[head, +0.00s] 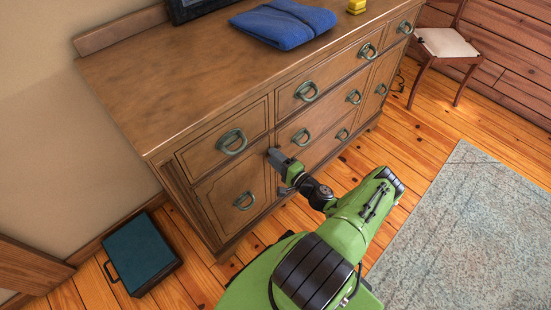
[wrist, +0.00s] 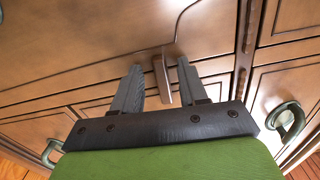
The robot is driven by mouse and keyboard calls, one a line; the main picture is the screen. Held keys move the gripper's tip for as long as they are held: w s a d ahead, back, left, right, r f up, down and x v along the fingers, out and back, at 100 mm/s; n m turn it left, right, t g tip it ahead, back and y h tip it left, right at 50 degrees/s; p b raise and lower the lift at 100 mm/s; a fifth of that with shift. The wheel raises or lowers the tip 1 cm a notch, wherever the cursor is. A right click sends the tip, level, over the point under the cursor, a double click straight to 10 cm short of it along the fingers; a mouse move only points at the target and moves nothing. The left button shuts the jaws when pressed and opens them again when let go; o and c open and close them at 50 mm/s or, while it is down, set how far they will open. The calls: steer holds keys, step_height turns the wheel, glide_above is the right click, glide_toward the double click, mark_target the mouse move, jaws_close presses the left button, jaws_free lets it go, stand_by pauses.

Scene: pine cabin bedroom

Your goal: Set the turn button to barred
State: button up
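The turn button (wrist: 162,80) is a small brown wooden bar on the front of the wooden dresser (head: 150,90). In the wrist view it stands out between my two fingers and runs roughly up and down the picture, near a seam between panels. My gripper (wrist: 160,64) is open, one grey finger on each side of the button, with a visible gap on both sides. In the head view my gripper (head: 279,174) is at the dresser front, between the left door and the middle drawers. The button cannot be made out there.
Green ring handles (head: 232,142) stick out from the drawers and doors, one (wrist: 287,118) right of my gripper. A folded blue cloth (head: 284,23) lies on top. A dark teal case (head: 140,252) is on the floor at left. A chair (head: 445,42) stands at back right. A rug (head: 470,235) covers open floor.

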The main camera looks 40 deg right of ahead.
steer(key=s+p, duration=0.3)
steer(key=s, duration=1.2)
steer(key=shift+s+d, duration=0.2)
steer(key=shift+s, duration=0.15)
